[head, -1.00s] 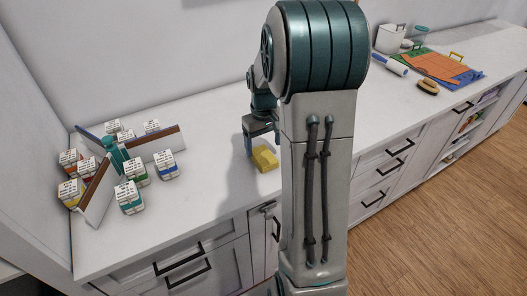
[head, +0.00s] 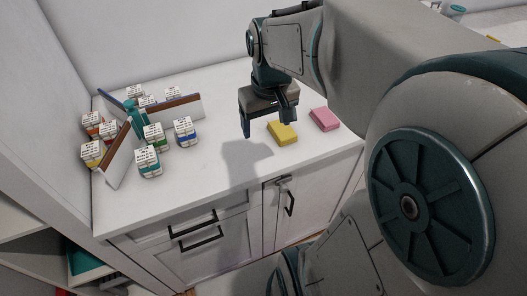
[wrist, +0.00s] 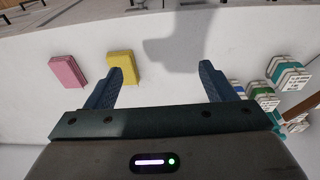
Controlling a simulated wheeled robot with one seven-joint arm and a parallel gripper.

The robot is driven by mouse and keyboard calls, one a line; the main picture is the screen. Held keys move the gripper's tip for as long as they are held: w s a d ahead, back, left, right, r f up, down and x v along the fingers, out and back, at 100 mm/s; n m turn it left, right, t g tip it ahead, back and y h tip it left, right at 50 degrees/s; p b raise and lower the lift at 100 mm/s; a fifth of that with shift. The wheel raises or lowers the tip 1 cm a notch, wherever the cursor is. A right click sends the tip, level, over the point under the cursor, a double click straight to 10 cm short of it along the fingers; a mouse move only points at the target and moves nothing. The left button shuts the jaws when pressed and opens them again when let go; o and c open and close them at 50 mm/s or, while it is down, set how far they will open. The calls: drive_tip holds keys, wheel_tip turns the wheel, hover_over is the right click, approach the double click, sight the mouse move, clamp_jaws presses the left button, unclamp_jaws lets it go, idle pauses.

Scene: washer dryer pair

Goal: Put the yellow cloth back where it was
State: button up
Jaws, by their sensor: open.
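The yellow cloth (head: 282,133) is a small folded block lying flat on the white counter. It also shows in the wrist view (wrist: 124,67), just beyond and beside the tip of one finger. My gripper (head: 262,123) is open and empty, above the counter to the left of the yellow cloth. In the wrist view my gripper (wrist: 162,72) has its two blue fingers spread with only bare counter between them. A pink cloth (head: 324,119) of similar shape lies to the right of the yellow one, a small gap apart; the wrist view shows it too (wrist: 67,71).
A divider stand with brown-topped panels (head: 174,108) and a teal centre stands on the left of the counter (head: 215,172). Several labelled jars (head: 149,162) surround it. A wall (head: 60,110) rises at the left. Cabinet fronts with black handles (head: 197,238) lie below the counter edge.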

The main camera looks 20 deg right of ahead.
drive_tip(key=s+a+f+t, duration=0.1)
drive_tip(key=s+a, duration=0.3)
drive_tip(key=s, duration=0.4)
drive_tip(key=shift+f, duration=0.5)
drive_tip(key=shift+c, duration=0.4)
